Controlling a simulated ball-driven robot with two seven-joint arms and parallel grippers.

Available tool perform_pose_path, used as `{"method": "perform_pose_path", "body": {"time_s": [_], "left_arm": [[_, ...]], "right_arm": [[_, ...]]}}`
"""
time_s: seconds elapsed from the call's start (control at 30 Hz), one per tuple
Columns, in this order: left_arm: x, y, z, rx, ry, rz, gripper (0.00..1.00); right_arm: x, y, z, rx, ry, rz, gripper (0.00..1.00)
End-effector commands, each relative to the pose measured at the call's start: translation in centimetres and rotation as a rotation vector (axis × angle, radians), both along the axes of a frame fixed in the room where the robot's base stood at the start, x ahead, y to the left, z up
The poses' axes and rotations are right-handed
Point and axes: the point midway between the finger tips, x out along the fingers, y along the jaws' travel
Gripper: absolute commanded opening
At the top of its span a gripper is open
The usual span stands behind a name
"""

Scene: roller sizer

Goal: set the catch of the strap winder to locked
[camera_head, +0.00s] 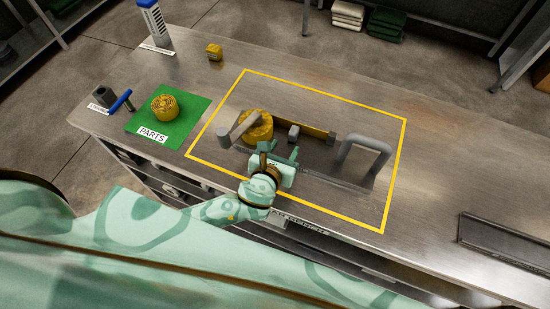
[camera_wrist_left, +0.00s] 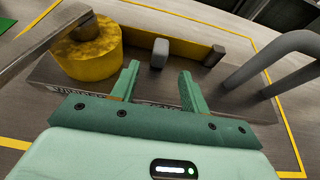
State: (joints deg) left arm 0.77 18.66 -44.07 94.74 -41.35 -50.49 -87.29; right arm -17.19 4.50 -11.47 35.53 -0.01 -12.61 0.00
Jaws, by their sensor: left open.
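The strap winder sits inside the yellow outline on the metal bench. Its yellow drum (camera_head: 256,127) carries a flat grey crank arm (camera_head: 235,130); the drum also shows in the wrist view (camera_wrist_left: 88,58). A small grey upright block (camera_head: 293,131), apparently the catch, stands right of the drum, in front of a yellow strip (camera_head: 314,131); it also shows in the wrist view (camera_wrist_left: 160,53). I cannot tell its setting. My left gripper (camera_head: 282,151) is open and empty on the near side of the block; in the wrist view its fingers (camera_wrist_left: 158,85) point toward it, apparently apart from it.
A large grey bent handle (camera_head: 365,146) rises to the right of the gripper. A green parts mat (camera_head: 184,127) with a yellow roll (camera_head: 165,108) lies left of the outline. A dark tray (camera_head: 505,240) lies at right. The bench between outline and tray is clear.

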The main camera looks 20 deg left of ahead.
Motion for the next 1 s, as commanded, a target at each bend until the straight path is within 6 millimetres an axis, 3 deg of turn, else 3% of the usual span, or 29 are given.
{"method": "perform_pose_path", "body": {"time_s": [0.1,0.3,1.0], "left_arm": [[-2.8,0.0,1.3,-0.001,0.002,-0.001,0.45],[-5.6,0.1,2.3,-0.001,0.002,0.000,0.45],[-6.3,0.1,2.6,-0.012,0.002,0.009,0.45]], "right_arm": [[0.2,0.0,0.9,-0.001,-0.003,0.000,0.50],[0.2,-0.1,1.3,-0.001,-0.006,0.000,0.50],[0.2,-0.2,1.4,-0.003,-0.005,0.000,0.50]]}}
